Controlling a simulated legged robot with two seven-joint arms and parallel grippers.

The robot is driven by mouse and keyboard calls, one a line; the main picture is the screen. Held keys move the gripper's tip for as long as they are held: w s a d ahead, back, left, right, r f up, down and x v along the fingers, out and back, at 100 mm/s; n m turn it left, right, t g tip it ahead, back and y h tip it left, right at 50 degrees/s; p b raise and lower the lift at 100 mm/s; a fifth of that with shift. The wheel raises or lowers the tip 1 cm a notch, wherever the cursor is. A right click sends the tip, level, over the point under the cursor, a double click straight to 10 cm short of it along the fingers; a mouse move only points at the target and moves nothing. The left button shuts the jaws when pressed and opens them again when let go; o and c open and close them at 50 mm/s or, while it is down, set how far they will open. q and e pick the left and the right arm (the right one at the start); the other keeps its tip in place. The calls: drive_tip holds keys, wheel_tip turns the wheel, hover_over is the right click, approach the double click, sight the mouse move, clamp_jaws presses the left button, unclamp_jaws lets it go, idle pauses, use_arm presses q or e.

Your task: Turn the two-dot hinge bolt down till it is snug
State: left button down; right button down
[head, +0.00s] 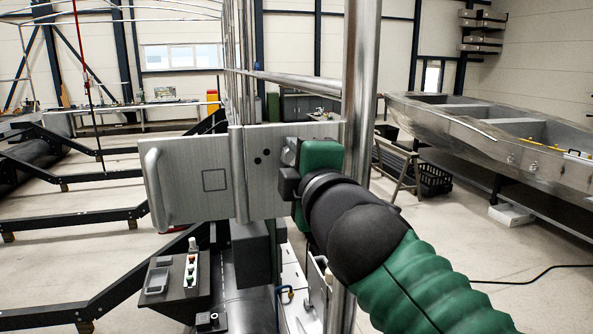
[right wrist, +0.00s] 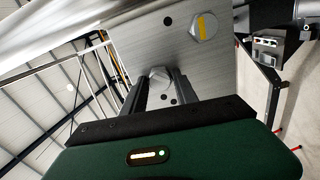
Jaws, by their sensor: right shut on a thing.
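The two-dot hinge bolt (right wrist: 159,76) is a grey hex head on a brushed metal hinge plate (head: 210,165). In the head view its head (head: 290,150) shows at the plate's right part, partly hidden by my gripper, with two black dots (head: 262,156) to its left. My right gripper (head: 287,174) has its dark fingers on either side of the bolt head and is shut on it; the fingers also show in the right wrist view (right wrist: 160,86). How far the bolt is seated cannot be told. My left gripper is not in view.
Another hex bolt with a yellow mark (right wrist: 203,27) sits beside a single dot on the plate. A vertical steel post (head: 361,100) stands just right of my gripper. A metal boat (head: 500,135) stands at right.

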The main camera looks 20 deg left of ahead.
drive_tip(key=shift+a+f+m, duration=0.15)
drive_tip(key=shift+m, duration=0.35)
